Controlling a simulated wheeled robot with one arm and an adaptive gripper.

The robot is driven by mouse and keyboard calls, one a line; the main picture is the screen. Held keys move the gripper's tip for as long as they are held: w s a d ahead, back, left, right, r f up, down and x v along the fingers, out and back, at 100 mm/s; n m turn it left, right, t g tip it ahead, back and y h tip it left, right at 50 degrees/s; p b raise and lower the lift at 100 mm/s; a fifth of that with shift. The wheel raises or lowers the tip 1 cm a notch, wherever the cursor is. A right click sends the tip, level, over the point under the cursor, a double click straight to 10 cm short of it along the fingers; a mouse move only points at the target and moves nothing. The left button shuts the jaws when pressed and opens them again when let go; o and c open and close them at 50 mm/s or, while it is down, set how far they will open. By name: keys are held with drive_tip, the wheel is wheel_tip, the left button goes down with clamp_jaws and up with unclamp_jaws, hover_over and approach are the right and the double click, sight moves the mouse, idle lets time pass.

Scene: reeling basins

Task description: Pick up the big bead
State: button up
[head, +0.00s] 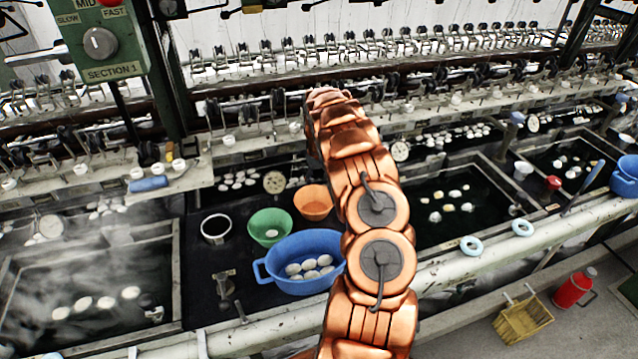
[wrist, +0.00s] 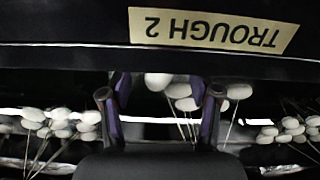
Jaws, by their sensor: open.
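My gripper (wrist: 160,92) shows in the wrist view with its two dark fingers apart and nothing clearly held between them. Several white oval pieces (wrist: 182,92) on thin pale stalks or threads show between and just beyond the fingers; I cannot tell whether they touch. I cannot pick out a big bead for certain in either view. In the head view my copper arm reaches up and away across the middle, and my gripper is hidden behind it.
A dark panel labelled TROUGH 2 (wrist: 212,29) spans the wrist view's top, upside down. The head view shows a blue basin (head: 262,272) with white cocoons, a green bowl (head: 270,222), an orange bowl (head: 313,199), two pale-blue rings (head: 471,246) and long reeling machinery behind.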

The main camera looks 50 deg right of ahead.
drive_tip(key=c, duration=0.7)
drive_tip(key=shift+r, duration=0.1)
drive_tip(key=shift+c, duration=0.2)
